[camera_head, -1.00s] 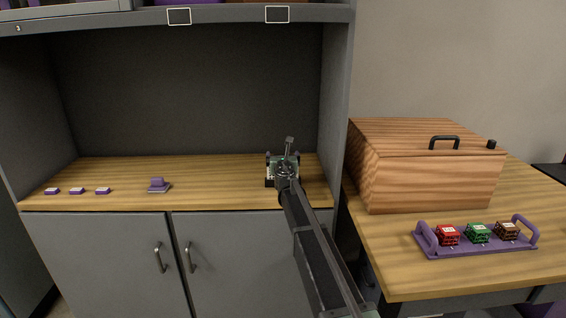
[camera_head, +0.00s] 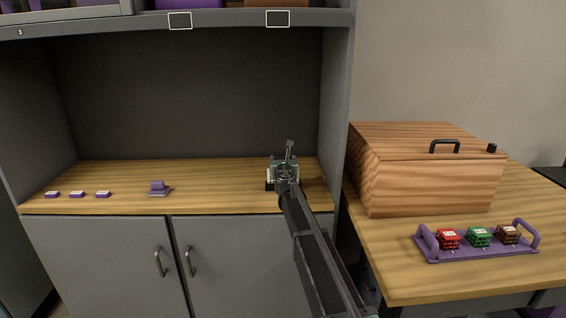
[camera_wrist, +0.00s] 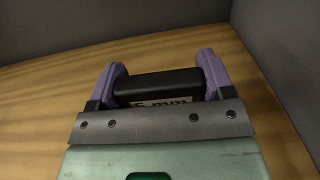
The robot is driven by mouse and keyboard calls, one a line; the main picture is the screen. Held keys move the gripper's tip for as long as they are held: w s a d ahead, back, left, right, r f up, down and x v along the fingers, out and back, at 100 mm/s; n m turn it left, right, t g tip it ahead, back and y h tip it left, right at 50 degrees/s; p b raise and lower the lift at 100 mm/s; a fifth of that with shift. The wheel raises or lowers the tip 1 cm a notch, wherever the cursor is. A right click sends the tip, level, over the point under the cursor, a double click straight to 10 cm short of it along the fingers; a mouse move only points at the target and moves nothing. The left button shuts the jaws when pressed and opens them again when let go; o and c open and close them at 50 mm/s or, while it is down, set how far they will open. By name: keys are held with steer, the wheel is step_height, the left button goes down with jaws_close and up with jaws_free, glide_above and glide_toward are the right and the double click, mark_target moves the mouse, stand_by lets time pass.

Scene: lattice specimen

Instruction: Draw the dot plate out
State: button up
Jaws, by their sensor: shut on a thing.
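My gripper (camera_head: 283,172) is over the right end of the wooden counter inside the grey cabinet. In the wrist view its purple fingers (camera_wrist: 162,82) are shut on a black block (camera_wrist: 155,86). The block's pale label ends in "mm"; my gripper's body hides its lower part. I cannot tell whether the block touches the counter. I cannot pick out a dot plate for certain in either view. Several candidates show only small: a purple stamp-like piece (camera_head: 158,188) and three flat purple tiles with pale tops (camera_head: 77,194) stand on the counter to the left.
A wooden box (camera_head: 425,175) with a black handle stands on the right table. In front of it, a purple tray (camera_head: 470,254) holds red, green and brown cubes. The cabinet's right wall (camera_head: 337,110) is close beside my gripper. The counter's middle is clear.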

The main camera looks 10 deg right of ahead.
steer(key=shift+r+p, duration=0.6)
steer(key=shift+p, duration=0.05)
stand_by(0.3)
step_height(320, 180, up, 6)
steer(key=p, duration=0.6)
